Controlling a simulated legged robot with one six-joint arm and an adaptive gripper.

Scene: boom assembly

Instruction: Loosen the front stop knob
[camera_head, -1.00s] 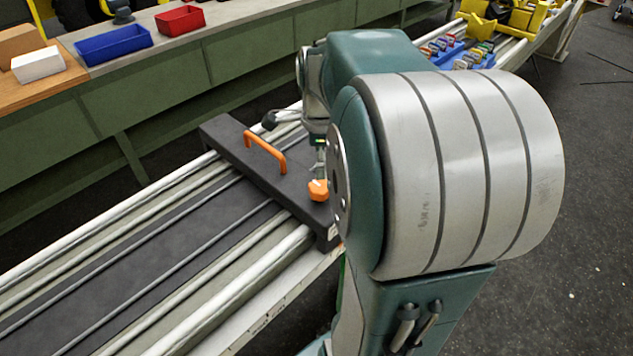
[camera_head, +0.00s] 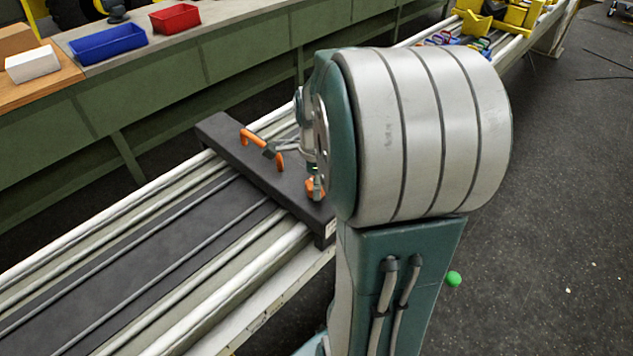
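The orange knob (camera_head: 315,188) sits on the near end of a dark crossbar (camera_head: 225,130) that lies across the rails. It is partly hidden by my arm. An orange arched handle (camera_head: 248,137) stands on the same crossbar, farther back and to the left. My gripper (camera_head: 270,152) is small in the view, above the crossbar and overlapping the handle in the picture. Whether it touches the handle cannot be told. My large arm joint hides much of the wrist, and the finger gap does not show.
Long pale rails (camera_head: 120,215) run diagonally under the crossbar. A green bench (camera_head: 170,92) behind carries a blue bin (camera_head: 110,44), a red bin (camera_head: 175,18) and a white box (camera_head: 34,64). Colored parts lie farther up the rails. The dark floor (camera_head: 560,200) at right is mostly clear.

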